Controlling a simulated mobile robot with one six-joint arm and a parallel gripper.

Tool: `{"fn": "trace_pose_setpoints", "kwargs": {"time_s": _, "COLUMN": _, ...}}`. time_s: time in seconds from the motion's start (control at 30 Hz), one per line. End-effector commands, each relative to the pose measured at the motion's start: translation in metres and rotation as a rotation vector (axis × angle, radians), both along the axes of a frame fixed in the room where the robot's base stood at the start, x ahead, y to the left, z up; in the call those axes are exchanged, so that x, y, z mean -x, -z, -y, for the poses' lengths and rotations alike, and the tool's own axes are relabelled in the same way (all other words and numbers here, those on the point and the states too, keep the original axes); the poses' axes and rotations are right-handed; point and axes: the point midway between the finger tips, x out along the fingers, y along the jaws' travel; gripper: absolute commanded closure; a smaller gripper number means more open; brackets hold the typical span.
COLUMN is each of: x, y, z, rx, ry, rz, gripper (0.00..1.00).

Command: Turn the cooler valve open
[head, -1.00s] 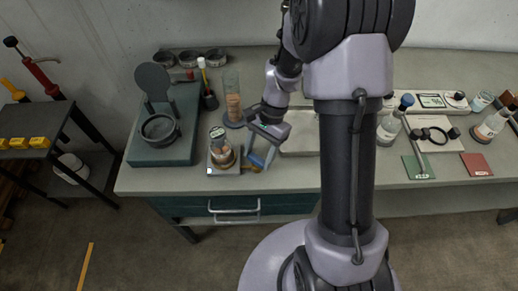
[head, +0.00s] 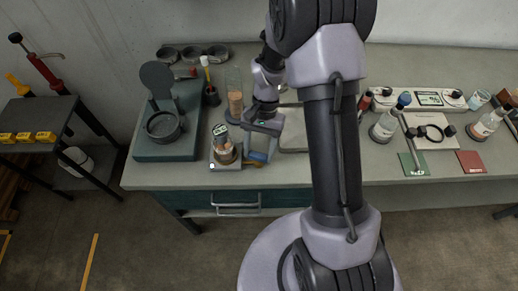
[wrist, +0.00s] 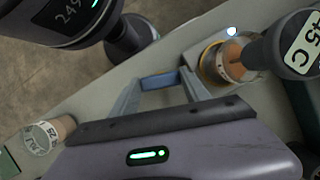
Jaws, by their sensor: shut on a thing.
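My gripper (head: 259,158) is low over the front of the bench, just right of a glass vessel with brown contents (head: 225,152). In the wrist view its two grey-blue fingers (wrist: 160,82) reach away from me, with a blue bar (wrist: 158,80) across their tips. The bar appears to be the cooler valve's handle, and the fingers are shut on it. The valve's body is not clear in either view. The vessel's brown contents also show in the wrist view (wrist: 232,68), partly behind a dark head marked "45 C" (wrist: 300,42).
A tall brown-filled glass cylinder (head: 235,98) stands just behind the gripper. A teal stand with a round cup (head: 165,126) is to the left. Bottles (head: 388,122) and a green mat (head: 414,163) are at right. The bench front edge is close.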

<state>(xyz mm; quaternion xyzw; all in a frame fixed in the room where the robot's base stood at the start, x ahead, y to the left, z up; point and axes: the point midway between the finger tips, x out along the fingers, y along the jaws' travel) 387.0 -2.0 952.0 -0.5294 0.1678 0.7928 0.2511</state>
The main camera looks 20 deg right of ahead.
Motion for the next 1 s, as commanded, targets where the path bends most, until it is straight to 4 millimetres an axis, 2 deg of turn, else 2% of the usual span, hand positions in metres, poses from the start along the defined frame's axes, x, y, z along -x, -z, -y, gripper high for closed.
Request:
{"fn": "trace_pose_setpoints", "kwargs": {"time_s": 0.2, "x": 0.0, "y": 0.0, "z": 0.0, "rx": 0.0, "ry": 0.0, "rz": 0.002, "gripper": 0.86}}
{"fn": "trace_pose_setpoints", "kwargs": {"time_s": 0.23, "x": -0.001, "y": 0.0, "z": 0.0, "rx": 0.0, "ry": 0.0, "rz": 0.002, "gripper": 0.42}}
{"fn": "trace_pose_setpoints", "kwargs": {"time_s": 0.33, "x": 0.0, "y": 0.0, "z": 0.0, "rx": 0.0, "ry": 0.0, "rz": 0.001, "gripper": 0.24}}
{"fn": "trace_pose_setpoints", "kwargs": {"time_s": 0.63, "x": -0.001, "y": -0.001, "z": 0.0, "rx": 0.0, "ry": 0.001, "rz": 0.001, "gripper": 0.24}}
{"fn": "trace_pose_setpoints", "kwargs": {"time_s": 0.73, "x": -0.004, "y": -0.011, "z": 0.003, "rx": 0.002, "ry": 0.0, "rz": 0.004, "gripper": 0.24}}
{"fn": "trace_pose_setpoints", "kwargs": {"time_s": 0.87, "x": -0.015, "y": -0.044, "z": 0.01, "rx": 0.001, "ry": 0.002, "rz": 0.004, "gripper": 0.24}}
{"fn": "trace_pose_setpoints", "kwargs": {"time_s": 1.0, "x": -0.029, "y": -0.089, "z": 0.021, "rx": 0.002, "ry": 0.003, "rz": 0.005, "gripper": 0.24}}
